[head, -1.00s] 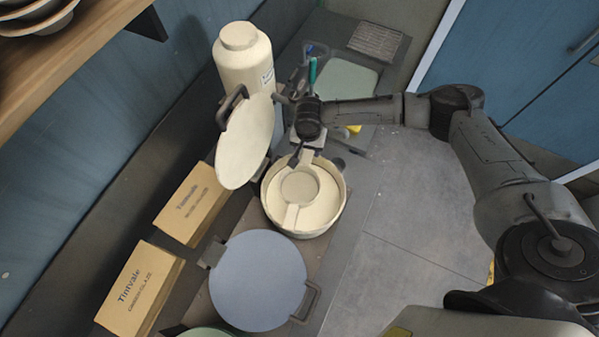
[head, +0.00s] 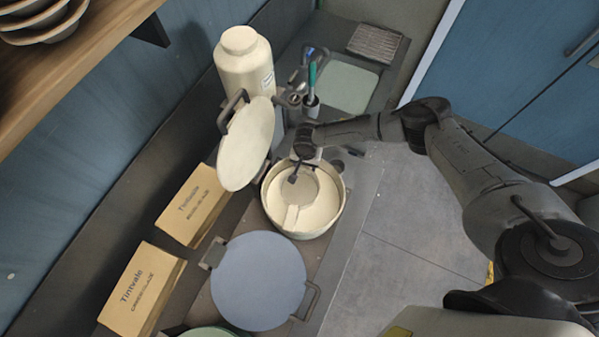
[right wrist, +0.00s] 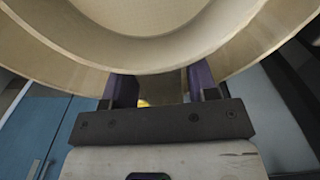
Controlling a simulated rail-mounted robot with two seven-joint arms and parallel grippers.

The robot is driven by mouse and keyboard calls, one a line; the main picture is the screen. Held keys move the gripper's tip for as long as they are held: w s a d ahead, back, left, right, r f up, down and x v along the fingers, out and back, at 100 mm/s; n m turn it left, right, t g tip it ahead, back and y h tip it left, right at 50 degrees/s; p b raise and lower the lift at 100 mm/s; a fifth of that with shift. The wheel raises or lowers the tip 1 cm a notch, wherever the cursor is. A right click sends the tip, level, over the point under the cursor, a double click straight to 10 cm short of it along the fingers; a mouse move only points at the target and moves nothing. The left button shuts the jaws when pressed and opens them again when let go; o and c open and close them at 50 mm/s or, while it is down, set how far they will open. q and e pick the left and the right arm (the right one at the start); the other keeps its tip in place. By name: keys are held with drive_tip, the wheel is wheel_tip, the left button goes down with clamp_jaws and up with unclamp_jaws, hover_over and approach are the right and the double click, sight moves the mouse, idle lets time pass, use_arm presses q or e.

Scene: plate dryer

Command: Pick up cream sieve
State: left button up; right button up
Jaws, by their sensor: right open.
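A cream round vessel (head: 336,219), which I take to be the cream sieve, sits on the dark counter with a round disc and a strip across its inside. My right gripper (head: 295,175) is over its far rim, pointing down, open. In the right wrist view the cream curved rim (right wrist: 150,62) fills the top, close beyond the two spread fingers (right wrist: 160,88). A brownish piece shows between the fingers; I cannot tell whether they touch it. My left gripper is out of view.
A tilted cream disc (head: 245,150) with a dark handle stands close left, before a cream jar (head: 244,65). A blue-grey disc (head: 258,282) lies in front. Two tan boxes (head: 190,205) stand left. A green board (head: 347,85) and a green-handled tool (head: 312,77) are behind.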

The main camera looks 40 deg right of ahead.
drive_tip(key=shift+c, duration=0.2)
drive_tip(key=c, duration=0.9)
